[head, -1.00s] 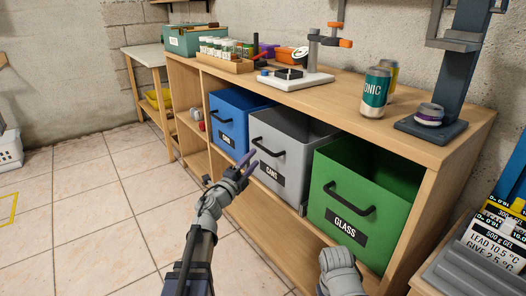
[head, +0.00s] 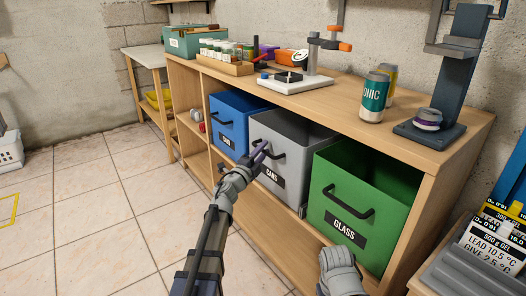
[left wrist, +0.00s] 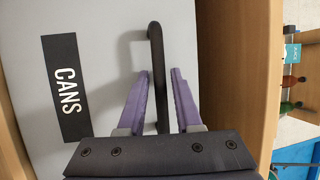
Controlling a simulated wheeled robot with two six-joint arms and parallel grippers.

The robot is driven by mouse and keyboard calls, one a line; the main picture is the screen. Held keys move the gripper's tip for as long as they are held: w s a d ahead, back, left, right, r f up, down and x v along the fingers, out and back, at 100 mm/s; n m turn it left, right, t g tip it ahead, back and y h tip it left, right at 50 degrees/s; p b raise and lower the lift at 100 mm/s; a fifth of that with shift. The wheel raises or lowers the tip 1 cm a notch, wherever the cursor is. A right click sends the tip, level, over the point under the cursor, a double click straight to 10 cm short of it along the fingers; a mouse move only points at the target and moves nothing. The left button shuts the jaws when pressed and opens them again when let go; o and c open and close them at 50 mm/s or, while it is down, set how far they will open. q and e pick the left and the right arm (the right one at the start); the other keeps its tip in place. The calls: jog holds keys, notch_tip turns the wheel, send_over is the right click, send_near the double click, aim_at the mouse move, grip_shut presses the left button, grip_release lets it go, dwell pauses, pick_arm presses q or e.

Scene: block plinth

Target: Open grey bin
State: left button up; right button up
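The grey bin (head: 289,135) stands in the cabinet between the blue and green bins, with a "CANS" label and a black bar handle (head: 275,154) on its front. In the left wrist view the handle (left wrist: 156,65) runs between the two purple fingers of my left gripper (left wrist: 158,100). The fingers are apart, with a gap on both sides of the handle. In the head view my left gripper (head: 259,151) is at the handle. My right arm shows at the bottom right, but its fingers are not visible.
The blue bin (head: 229,125) is left of the grey bin and the green bin (head: 357,205) right of it, both in the wooden cabinet (head: 330,101). Cans (head: 375,98) and tools stand on top.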

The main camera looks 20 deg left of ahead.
pick_arm(q)
grip_shut()
dwell(1.1)
